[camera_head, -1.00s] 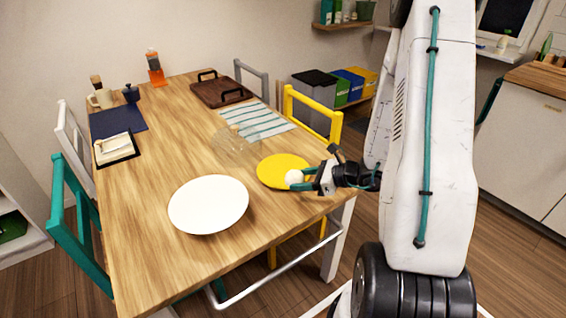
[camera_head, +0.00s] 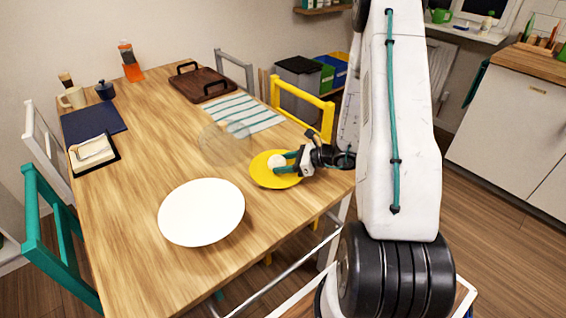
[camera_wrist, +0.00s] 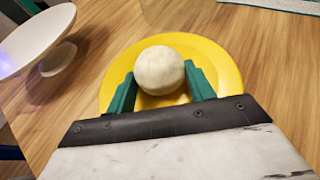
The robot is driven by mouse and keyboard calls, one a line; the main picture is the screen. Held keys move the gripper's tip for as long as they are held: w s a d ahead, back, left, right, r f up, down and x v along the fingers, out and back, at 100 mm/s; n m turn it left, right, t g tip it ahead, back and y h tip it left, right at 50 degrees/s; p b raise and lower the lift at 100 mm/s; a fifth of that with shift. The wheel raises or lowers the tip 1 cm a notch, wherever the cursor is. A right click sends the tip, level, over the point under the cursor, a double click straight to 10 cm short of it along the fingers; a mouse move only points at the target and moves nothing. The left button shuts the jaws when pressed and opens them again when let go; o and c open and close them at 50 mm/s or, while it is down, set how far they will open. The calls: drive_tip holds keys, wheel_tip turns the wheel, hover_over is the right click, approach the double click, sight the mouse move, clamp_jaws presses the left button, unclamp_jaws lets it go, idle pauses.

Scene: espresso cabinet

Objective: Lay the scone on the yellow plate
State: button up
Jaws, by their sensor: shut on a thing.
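The scone is a pale, round ball (camera_head: 277,161) between the green fingers of my gripper (camera_head: 285,162). In the wrist view the scone (camera_wrist: 159,71) sits between the two fingertips (camera_wrist: 160,84), and my gripper is shut on it. The yellow plate (camera_head: 262,178) lies on the table near its right edge. In the wrist view the yellow plate (camera_wrist: 222,60) shows behind and around the scone. The scone is over the plate; I cannot tell whether it touches it.
A white plate (camera_head: 201,212) stands left of the yellow plate, and a clear glass dish (camera_head: 224,142) lies behind it. A striped cloth (camera_head: 244,113) and a brown tray (camera_head: 203,84) are farther back. A yellow chair (camera_head: 303,105) stands at the table's right edge.

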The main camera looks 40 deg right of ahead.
drive_tip(key=shift+f, duration=0.15)
drive_tip(key=o, duration=1)
drive_tip(key=shift+r, duration=0.2)
